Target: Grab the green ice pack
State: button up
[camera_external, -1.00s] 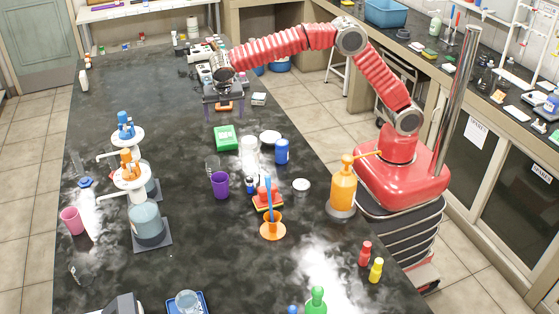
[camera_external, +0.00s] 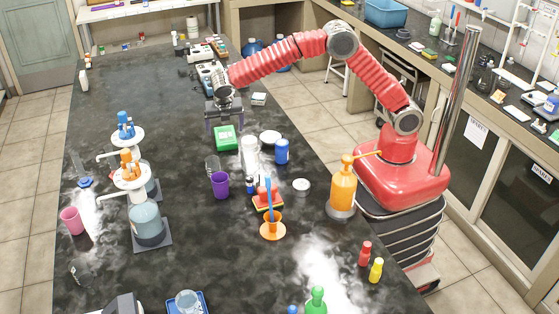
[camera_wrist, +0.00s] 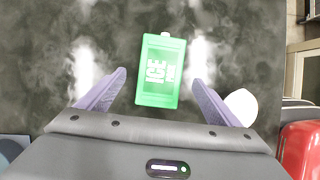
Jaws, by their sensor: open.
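The green ice pack (camera_external: 225,138) lies flat on the dark bench, with white lettering on its top. In the wrist view the ice pack (camera_wrist: 160,70) sits between and just beyond the two purple fingers. My gripper (camera_external: 223,122) is open and empty, and hangs above the far side of the ice pack. In the wrist view the gripper fingers (camera_wrist: 155,90) stand wide on either side of it, apart from it. I cannot tell the exact height of the fingertips over the bench.
A white round lid (camera_external: 270,137) and a blue bottle (camera_external: 281,151) stand to the right of the pack.

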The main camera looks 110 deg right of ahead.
aim_at(225, 135)
jog(key=shift+x, duration=2.6)
jog(key=shift+d, duration=0.1)
jog(key=c, duration=1.4)
